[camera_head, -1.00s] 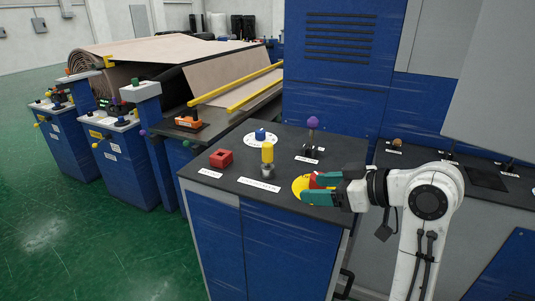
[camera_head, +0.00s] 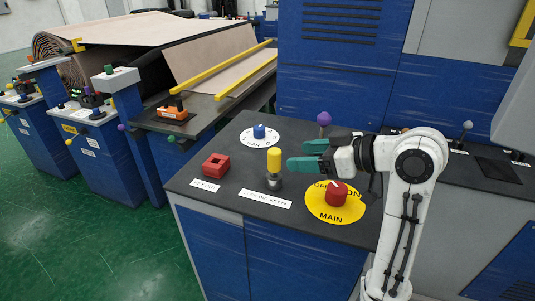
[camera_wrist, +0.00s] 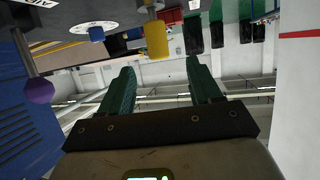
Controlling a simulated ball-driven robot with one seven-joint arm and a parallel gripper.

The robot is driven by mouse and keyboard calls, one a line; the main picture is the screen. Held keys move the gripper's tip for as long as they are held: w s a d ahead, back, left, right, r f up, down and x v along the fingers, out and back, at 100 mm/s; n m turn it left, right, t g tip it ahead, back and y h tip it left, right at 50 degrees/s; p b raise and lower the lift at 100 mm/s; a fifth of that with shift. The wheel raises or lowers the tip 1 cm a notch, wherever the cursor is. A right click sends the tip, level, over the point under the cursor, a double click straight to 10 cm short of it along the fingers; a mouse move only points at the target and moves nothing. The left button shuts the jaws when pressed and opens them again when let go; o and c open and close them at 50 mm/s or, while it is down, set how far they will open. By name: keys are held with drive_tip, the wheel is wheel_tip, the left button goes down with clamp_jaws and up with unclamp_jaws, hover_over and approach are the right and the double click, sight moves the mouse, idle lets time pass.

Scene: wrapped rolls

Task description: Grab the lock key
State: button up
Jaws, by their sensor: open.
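The lock key appears to be the yellow-topped metal piece (camera_head: 274,164), standing upright behind a label that seems to read "lock-out key in". Its yellow top also shows in the wrist view (camera_wrist: 156,38), upside down, beyond and between the fingertips. My gripper (camera_head: 298,156) has teal fingers, open and empty, pointing left, to the right of the yellow top and apart from it. The open fingers also show in the wrist view (camera_wrist: 162,85). A red square block (camera_head: 216,165) with a hole sits at the left behind a label that seems to read "key out".
A red knob (camera_head: 336,195) on a yellow "main" disc (camera_head: 335,214) lies at the front right. A blue knob (camera_head: 259,131) on a white dial stands behind the key. A purple ball-topped lever (camera_head: 323,118) stands behind my gripper. The dark counter (camera_head: 235,203) has a front edge.

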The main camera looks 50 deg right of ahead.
sight(280, 156)
drive_tip(key=b+x, duration=0.3)
drive_tip(key=shift+s+f+b, duration=0.1)
drive_tip(key=shift+f+b, duration=0.05)
drive_tip(key=shift+b, duration=0.2)
drive_tip(key=shift+w+a+f+p, duration=0.15)
drive_tip(key=shift+w+p, duration=0.3)
drive_tip(key=shift+w, duration=0.5)
drive_tip(key=shift+p+x, duration=0.55)
drive_tip(key=shift+x, duration=2.25)
drive_tip(key=shift+w, duration=0.1)
drive_tip(key=shift+c, duration=0.2)
drive_tip(key=c, duration=1)
drive_tip(key=shift+r, duration=0.3)
